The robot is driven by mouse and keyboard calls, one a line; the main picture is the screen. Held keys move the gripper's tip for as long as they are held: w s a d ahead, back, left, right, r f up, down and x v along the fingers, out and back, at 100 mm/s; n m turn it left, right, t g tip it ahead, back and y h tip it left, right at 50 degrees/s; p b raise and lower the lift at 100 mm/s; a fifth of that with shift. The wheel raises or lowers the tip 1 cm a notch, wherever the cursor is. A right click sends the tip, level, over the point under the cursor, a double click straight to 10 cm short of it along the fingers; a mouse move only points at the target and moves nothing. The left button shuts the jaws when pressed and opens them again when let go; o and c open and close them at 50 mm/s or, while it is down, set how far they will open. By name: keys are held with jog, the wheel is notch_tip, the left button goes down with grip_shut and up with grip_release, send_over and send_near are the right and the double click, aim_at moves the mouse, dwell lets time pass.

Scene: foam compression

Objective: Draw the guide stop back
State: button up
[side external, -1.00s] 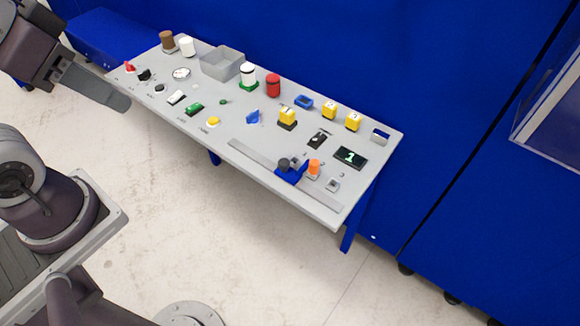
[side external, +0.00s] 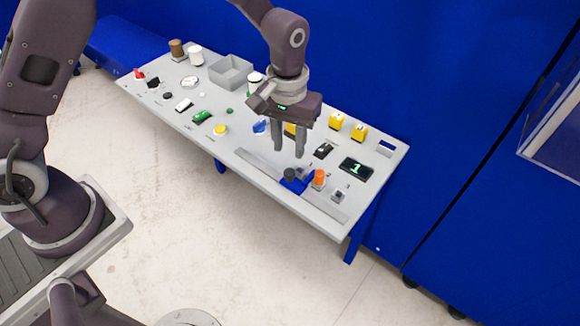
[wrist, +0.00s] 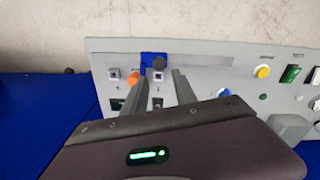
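The guide stop is a blue block (side external: 292,184) with a dark round knob (side external: 290,173), sitting on a grey rail (side external: 262,166) along the panel's front edge. In the wrist view the blue block (wrist: 148,58) and its dark knob (wrist: 158,63) lie just beyond my fingertips. My gripper (side external: 288,154) points down above the panel, behind the guide stop and apart from it in the side view. It also shows in the wrist view (wrist: 160,76). Its two fingers are apart with nothing visible between them.
An orange cylinder (side external: 319,178) stands right beside the guide stop. A display reading 1 (side external: 356,169) and a black switch (side external: 323,150) are close by. Yellow cubes (side external: 359,132) stand at the back, and a grey open bin (side external: 231,71) farther left. My arm hides some panel items.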

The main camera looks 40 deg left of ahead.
aim_at(290, 171)
notch_tip(290, 171, down, 8)
jog(key=shift+d+f, duration=0.1)
grip_shut()
dwell(1.5)
